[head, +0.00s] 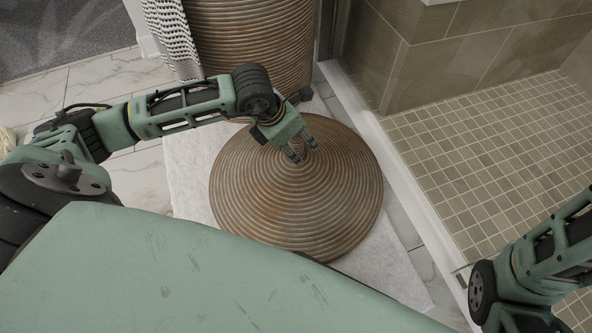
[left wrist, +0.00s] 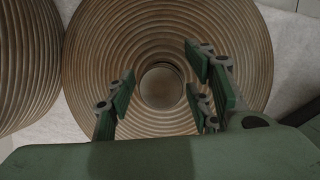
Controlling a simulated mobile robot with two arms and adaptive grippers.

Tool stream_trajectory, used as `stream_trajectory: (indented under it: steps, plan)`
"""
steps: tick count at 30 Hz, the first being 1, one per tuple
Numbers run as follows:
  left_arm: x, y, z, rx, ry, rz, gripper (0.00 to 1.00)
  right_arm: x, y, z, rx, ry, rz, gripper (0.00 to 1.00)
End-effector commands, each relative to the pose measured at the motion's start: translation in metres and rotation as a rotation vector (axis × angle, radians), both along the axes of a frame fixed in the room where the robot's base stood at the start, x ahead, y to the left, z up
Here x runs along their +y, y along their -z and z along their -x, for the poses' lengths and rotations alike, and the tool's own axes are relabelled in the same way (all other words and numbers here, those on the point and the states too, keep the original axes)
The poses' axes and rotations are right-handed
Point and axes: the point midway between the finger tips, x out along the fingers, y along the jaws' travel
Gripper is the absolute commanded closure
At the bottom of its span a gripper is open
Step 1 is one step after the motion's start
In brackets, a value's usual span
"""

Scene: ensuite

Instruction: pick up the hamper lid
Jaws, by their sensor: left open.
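The hamper lid (head: 240,190) is a round, brown, ribbed cone lying on a white mat on the floor. In the left wrist view the lid (left wrist: 100,70) fills the middle, with a round knob (left wrist: 162,86) at its centre. My left gripper (head: 302,153) is over the lid's centre in the head view. In the left wrist view its open fingers (left wrist: 160,98) stand on either side of the knob; I cannot tell whether they touch it. The hamper body (head: 255,40) stands behind the lid. My right arm shows at the lower right, with its gripper out of frame.
The white mat (head: 190,165) lies under the lid. A shower with a tiled floor (head: 500,150) and a low white curb (head: 395,165) is to the right. A patterned cloth (head: 172,38) hangs at the hamper's left side. Marble tile (head: 140,178) is clear at left.

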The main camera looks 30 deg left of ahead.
Motion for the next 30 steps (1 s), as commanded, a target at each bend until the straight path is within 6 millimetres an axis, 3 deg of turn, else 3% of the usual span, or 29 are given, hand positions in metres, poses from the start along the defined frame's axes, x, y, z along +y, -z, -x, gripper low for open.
stream_trajectory:
  steps: [5,21,30]
  plan:
    - [0.0,-0.001,0.0,0.0,0.0,0.0,0.53,0.0001,-0.0009,0.0,0.0,0.0,0.0,0.6]
    - [0.0007,-0.0008,-0.0001,0.0,0.0,-0.001,1.0,0.0002,-0.0007,0.0002,0.0,0.0,0.001,0.6]
    - [0.0013,-0.0007,-0.0003,0.0,-0.001,-0.003,1.0,0.0002,-0.0006,0.0001,0.0,0.0,0.001,0.6]
